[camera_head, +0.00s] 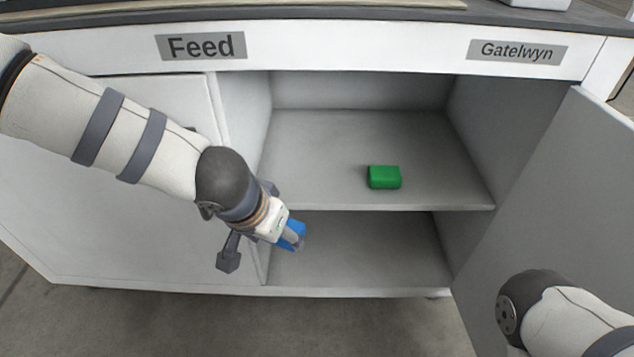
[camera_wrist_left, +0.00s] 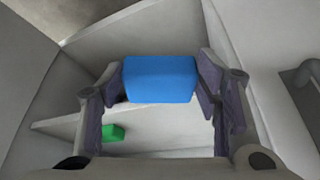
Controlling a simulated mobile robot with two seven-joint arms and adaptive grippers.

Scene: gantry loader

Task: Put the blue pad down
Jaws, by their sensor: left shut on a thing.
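The blue pad (camera_head: 291,234) is held between the fingers of my left gripper (camera_head: 296,240), in front of the lower opening of the cabinet, near its left side. In the left wrist view the blue pad (camera_wrist_left: 160,79) sits between the two fingers of my left gripper (camera_wrist_left: 162,82). Part of the pad is hidden behind the gripper in the head view. My right arm (camera_head: 570,310) shows at the lower right, but its gripper is out of the picture.
A green block (camera_head: 384,177) lies on the cabinet's middle shelf (camera_head: 320,150). The lower compartment floor (camera_head: 370,270) looks bare. The right door (camera_head: 560,200) stands open; the left door (camera_head: 130,160) is closed. Labels read Feed (camera_head: 201,46) and Gatelwyn (camera_head: 517,52).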

